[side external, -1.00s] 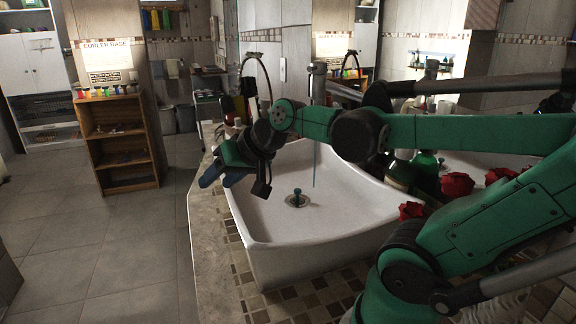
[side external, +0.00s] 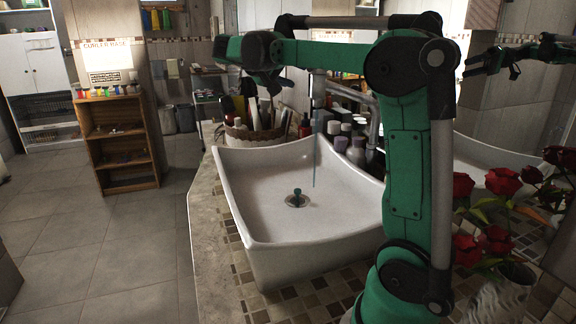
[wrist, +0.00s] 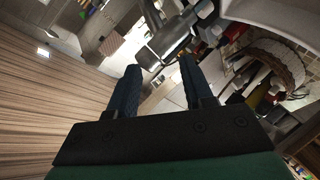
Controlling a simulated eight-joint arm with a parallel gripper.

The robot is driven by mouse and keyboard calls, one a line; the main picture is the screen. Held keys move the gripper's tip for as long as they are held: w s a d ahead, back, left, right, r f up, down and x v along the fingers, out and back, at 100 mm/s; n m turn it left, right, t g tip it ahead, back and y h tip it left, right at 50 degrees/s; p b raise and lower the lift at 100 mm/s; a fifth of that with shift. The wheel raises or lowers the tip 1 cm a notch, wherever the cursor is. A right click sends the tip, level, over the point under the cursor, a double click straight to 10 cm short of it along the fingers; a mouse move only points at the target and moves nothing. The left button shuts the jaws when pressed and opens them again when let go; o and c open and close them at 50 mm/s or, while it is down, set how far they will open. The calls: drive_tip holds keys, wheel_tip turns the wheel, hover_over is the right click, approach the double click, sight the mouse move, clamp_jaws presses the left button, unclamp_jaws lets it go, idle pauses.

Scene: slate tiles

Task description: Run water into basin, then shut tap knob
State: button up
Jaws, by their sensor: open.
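The white basin (side external: 265,245) stands on the tiled counter, with a teal-topped drain plug (side external: 297,197) at its bottom. The tap (side external: 318,92) rises behind it, and a thin blue stream of water (side external: 315,155) falls into the basin. My gripper (wrist: 160,66) is open, with two dark blue fingers spread apart in the wrist view. A grey metal piece, apparently the tap (wrist: 172,38), lies just beyond the fingertips; nothing is visibly held. In the side view my gripper is mostly hidden behind my wrist, above the basin's back. I cannot tell the knob clearly.
A basket of toiletries (side external: 255,135) and several bottles (side external: 345,135) stand behind the basin, near the tap. Red roses (side external: 490,240) in a vase are at the right. A mirror covers the back right. The floor (side external: 95,245) at left is clear.

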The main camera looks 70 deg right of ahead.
drive_tip(key=shift+m+g+h, duration=0.3)
drive_tip(key=shift+g+h, duration=0.2)
drive_tip(key=shift+g, duration=0.1)
drive_tip(key=d, duration=0.2)
drive_tip(key=s+d, duration=0.2)
drive_tip(key=d, duration=0.1)
drive_tip(key=shift+d+r, duration=0.2)
drive_tip(key=shift+d, duration=0.15)
clamp_jaws()
